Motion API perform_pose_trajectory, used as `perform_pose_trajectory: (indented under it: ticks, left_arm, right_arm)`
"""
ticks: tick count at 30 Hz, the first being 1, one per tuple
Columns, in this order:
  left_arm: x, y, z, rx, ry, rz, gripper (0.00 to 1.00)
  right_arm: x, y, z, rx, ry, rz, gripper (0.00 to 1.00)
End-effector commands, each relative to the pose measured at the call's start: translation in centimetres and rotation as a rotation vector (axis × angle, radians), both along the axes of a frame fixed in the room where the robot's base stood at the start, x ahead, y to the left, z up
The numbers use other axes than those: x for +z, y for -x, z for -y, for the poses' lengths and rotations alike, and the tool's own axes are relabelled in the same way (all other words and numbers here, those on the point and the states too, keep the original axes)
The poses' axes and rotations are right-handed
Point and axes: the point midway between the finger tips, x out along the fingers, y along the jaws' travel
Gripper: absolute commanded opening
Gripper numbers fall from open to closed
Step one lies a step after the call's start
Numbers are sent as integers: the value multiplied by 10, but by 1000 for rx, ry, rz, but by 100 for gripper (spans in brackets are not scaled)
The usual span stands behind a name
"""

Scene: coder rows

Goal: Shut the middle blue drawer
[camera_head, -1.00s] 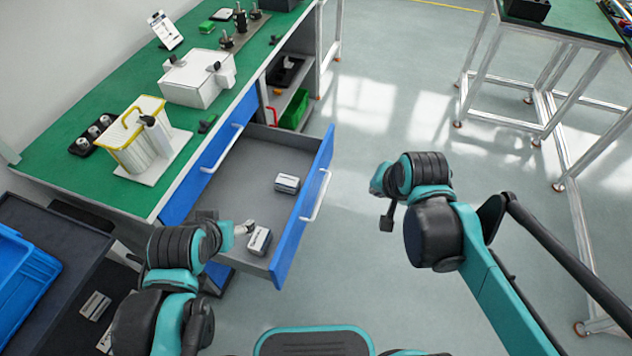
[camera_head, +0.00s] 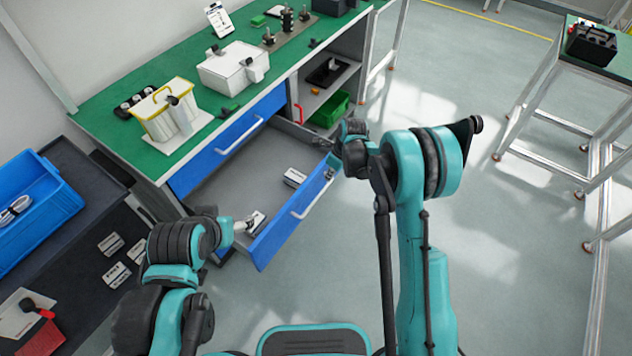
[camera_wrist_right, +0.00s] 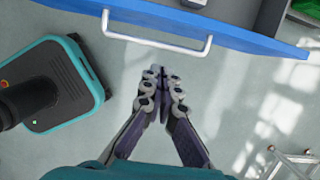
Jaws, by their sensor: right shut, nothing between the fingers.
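The open blue drawer (camera_head: 297,217) sticks out from under the green-topped bench, with a grey inside and a silver handle (camera_head: 312,198) on its front. In the right wrist view the gripper (camera_wrist_right: 160,72) is shut and empty, just short of the handle (camera_wrist_right: 158,45). My left gripper (camera_head: 240,226) is at the drawer's near end; its fingers are unclear.
An open shelf holds a green bin (camera_head: 328,110). A dark cart with a blue crate (camera_head: 38,205) stands at the left. The floor right of the drawer is clear.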

Motion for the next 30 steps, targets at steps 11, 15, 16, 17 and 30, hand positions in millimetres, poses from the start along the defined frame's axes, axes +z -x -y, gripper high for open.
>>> perform_pose_trajectory:
  ticks: [11, 15, 16, 17, 30]
  left_arm:
    - [-23, 0, 0, 0, 0, 0, 70]
    - [-34, 0, 0, 0, 0, 0, 70]
    - [-36, 0, 0, 0, 0, 0, 70]
    - [-38, 0, 0, 0, 0, 0, 70]
    - [-50, 0, 0, 0, 0, 0, 70]
  right_arm:
    - [-60, -8, -11, -7, -1, -4, 0]
    - [-89, -13, -17, -6, -2, -3, 0]
    - [-95, -14, -19, -6, -2, -3, 0]
    - [-100, -14, -20, -6, -2, -3, 0]
    - [-98, -38, -52, -7, -1, -4, 0]
